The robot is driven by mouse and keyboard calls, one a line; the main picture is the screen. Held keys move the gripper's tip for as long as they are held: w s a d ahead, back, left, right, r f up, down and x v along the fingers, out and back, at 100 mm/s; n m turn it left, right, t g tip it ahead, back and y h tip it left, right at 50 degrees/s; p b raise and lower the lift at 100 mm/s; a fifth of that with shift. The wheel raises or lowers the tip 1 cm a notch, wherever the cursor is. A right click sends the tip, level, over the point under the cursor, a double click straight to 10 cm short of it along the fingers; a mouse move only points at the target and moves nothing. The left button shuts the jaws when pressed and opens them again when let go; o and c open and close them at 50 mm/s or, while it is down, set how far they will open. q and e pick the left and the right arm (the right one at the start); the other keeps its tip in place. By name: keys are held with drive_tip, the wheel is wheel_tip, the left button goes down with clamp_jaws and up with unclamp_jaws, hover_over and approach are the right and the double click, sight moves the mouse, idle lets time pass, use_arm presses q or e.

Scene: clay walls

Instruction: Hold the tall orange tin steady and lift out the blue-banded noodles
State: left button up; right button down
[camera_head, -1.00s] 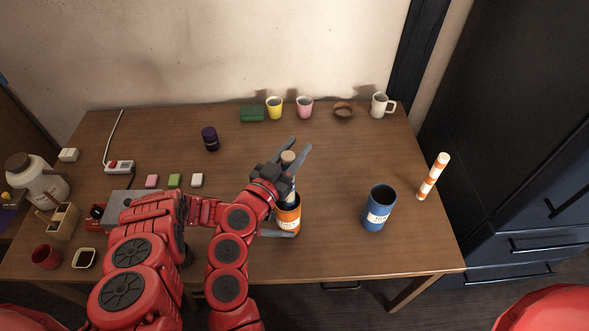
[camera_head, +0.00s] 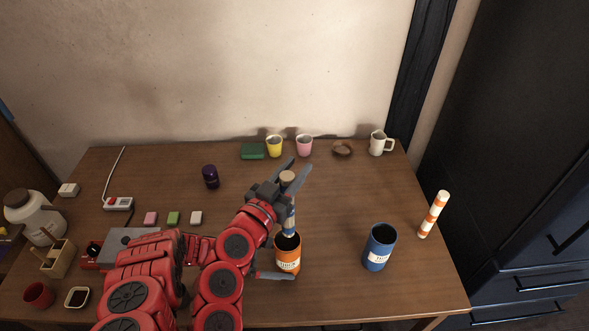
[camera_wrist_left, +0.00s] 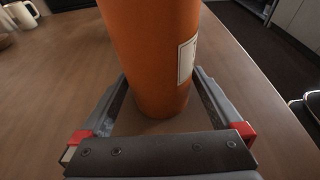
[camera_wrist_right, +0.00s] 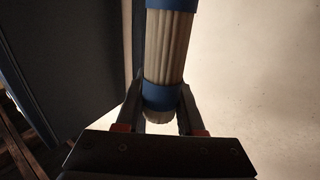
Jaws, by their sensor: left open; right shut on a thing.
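The tall orange tin (camera_head: 288,263) stands upright near the table's front edge. The blue-banded noodles (camera_head: 290,222), an upright bundle with a pale tan top, are held over the tin's mouth. I cannot tell whether their lower end is clear of the rim. My right gripper (camera_head: 284,186) is shut on the bundle near its top; the right wrist view shows the noodles (camera_wrist_right: 166,50) between the fingers. My left gripper (camera_wrist_left: 158,112) is open low around the tin, a finger on each side; the tin (camera_wrist_left: 155,50) fills that view. In the head view my arms hide most of the left gripper.
A blue tin (camera_head: 379,250) and an orange-striped white stick (camera_head: 433,214) stand to the right. Yellow (camera_head: 274,147) and pink (camera_head: 304,146) cups, a brown bowl (camera_head: 342,149) and a white mug (camera_head: 379,143) line the back. A dark purple jar (camera_head: 210,177) stands left. The middle right is clear.

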use_arm(q)
drive_tip(key=v, duration=1.2)
